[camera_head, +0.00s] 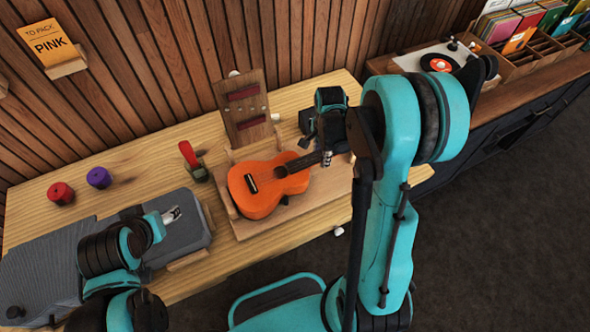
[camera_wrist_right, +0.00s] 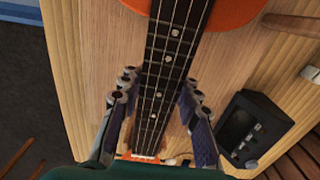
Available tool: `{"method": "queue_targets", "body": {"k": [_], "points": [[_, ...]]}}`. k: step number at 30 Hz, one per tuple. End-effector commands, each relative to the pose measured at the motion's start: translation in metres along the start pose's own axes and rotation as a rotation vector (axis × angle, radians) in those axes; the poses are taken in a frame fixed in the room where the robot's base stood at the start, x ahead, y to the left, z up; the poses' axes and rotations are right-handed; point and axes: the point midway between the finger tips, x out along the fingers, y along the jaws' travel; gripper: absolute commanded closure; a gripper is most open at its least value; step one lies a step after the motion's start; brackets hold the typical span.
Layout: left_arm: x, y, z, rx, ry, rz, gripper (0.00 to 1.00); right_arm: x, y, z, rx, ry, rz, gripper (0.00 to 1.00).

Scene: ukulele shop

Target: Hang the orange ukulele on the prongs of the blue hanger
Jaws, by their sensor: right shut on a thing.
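The orange ukulele (camera_head: 262,190) lies face up on a wooden work board (camera_head: 325,190), body to the left and neck to the right. My right gripper (camera_head: 327,157) is at its neck. In the right wrist view, the fingers of the right gripper (camera_wrist_right: 159,90) are on both sides of the dark fretboard (camera_wrist_right: 166,65), closed on the neck; part of the orange body shows at the top. My left gripper (camera_head: 173,214) is empty above a grey case, left of the ukulele; its finger opening is too small to judge. I cannot make out a blue hanger in either view.
An upright wooden panel with red pads (camera_head: 246,108) stands behind the ukulele. A red-handled tool (camera_head: 190,157), red spool (camera_head: 60,193) and purple spool (camera_head: 99,177) are to the left. A grey case (camera_head: 185,230) lies front left. A small black box (camera_wrist_right: 240,130) is beside the neck.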

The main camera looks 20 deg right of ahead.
Motion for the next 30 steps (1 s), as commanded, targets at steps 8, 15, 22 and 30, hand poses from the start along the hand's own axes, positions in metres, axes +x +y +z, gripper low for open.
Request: {"method": "queue_targets", "body": {"k": [8, 15, 22, 30], "points": [[0.0, 0.0, 0.0, 0.0, 0.0, 0.0, 0.43, 0.0, 0.0, 0.001, 0.0, -0.001, 0.001, 1.0], [-0.004, 0.0, -0.003, 0.0, 0.0, 0.0, 0.43, -0.006, 0.0, 0.001, 0.0, -0.001, 0.001, 1.0], [-0.01, 0.0, -0.007, 0.0, 0.0, 0.0, 0.43, -0.018, 0.0, 0.0, 0.0, -0.001, 0.0, 1.0], [-0.017, 0.0, -0.012, 0.0, 0.0, 0.0, 0.43, -0.03, 0.0, 0.0, 0.0, -0.001, 0.0, 1.0]]}}
